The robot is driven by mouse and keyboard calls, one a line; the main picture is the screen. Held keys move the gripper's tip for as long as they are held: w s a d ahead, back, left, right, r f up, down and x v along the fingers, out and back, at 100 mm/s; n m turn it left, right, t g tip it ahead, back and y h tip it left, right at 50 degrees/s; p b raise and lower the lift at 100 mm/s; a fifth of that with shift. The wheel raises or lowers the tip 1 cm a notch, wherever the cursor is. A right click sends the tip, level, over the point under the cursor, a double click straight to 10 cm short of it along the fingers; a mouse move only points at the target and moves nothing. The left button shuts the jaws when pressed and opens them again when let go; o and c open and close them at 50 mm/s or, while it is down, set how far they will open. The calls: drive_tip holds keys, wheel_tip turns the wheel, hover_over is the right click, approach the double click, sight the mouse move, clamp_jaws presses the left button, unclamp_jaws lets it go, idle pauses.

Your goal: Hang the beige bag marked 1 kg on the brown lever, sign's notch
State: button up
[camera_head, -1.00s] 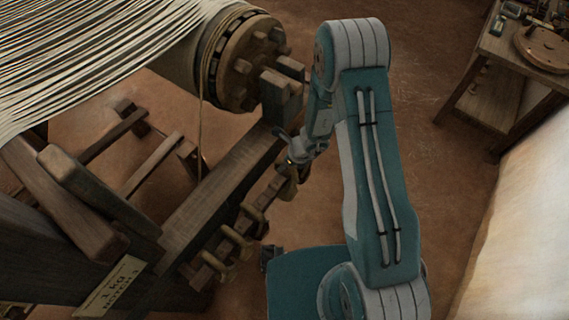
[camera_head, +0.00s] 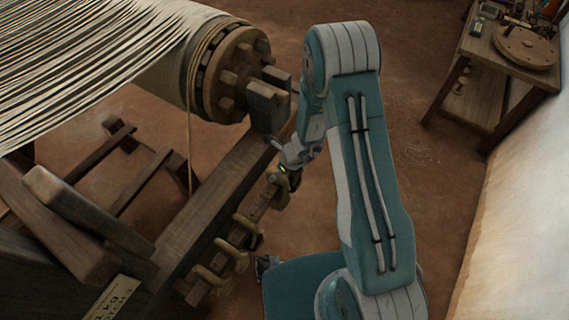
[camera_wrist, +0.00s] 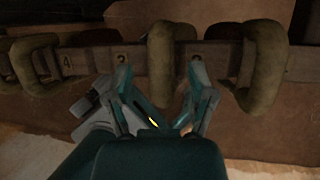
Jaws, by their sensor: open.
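My gripper (camera_wrist: 160,78) is open and empty, its fingers apart below a numbered wooden bar (camera_wrist: 92,60). A thick olive-tan loop (camera_wrist: 160,60) hangs over the bar straight ahead, in line with the gap between the fingertips; whether they touch it I cannot tell. In the head view my gripper (camera_head: 284,172) is at the far end of this bar (camera_head: 258,203). The sign (camera_head: 112,299) at the lower left is partly cut off; it reads about 1 kg and a notch number. I cannot make out a beige bag marked 1 kg, nor tell which part is the brown lever.
More loops hang on the bar, at the right (camera_wrist: 264,68) and left (camera_wrist: 36,64) in the wrist view. The loom's beam (camera_head: 222,170) runs beside the bar. The warp roller (camera_head: 232,78) stands beyond. Floor is clear towards the side table (camera_head: 482,88).

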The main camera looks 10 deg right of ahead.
drive_tip(key=s+d+r+n+t, duration=0.15)
drive_tip(key=r+n, duration=0.25)
drive_tip(key=r, duration=0.6)
drive_tip(key=s+d+r+n, duration=0.2)
drive_tip(key=r+n, duration=0.3)
drive_tip(key=r, duration=0.5)
drive_tip(key=s+d+r+n, duration=0.2)
drive_tip(key=r+n, duration=0.2)
drive_tip(key=r, duration=0.6)
drive_tip(key=s+d+r+n+t+h, duration=0.3)
drive_tip(key=s+d+r+n, duration=0.3)
drive_tip(key=s+r+n, duration=0.6)
drive_tip(key=shift+s+d+n+h, duration=0.25)
drive_tip(key=shift+s+n+h, duration=0.25)
drive_tip(key=shift+s+h, duration=0.35)
drive_tip(key=shift+w+f, duration=0.1)
drive_tip(key=shift+w, duration=0.1)
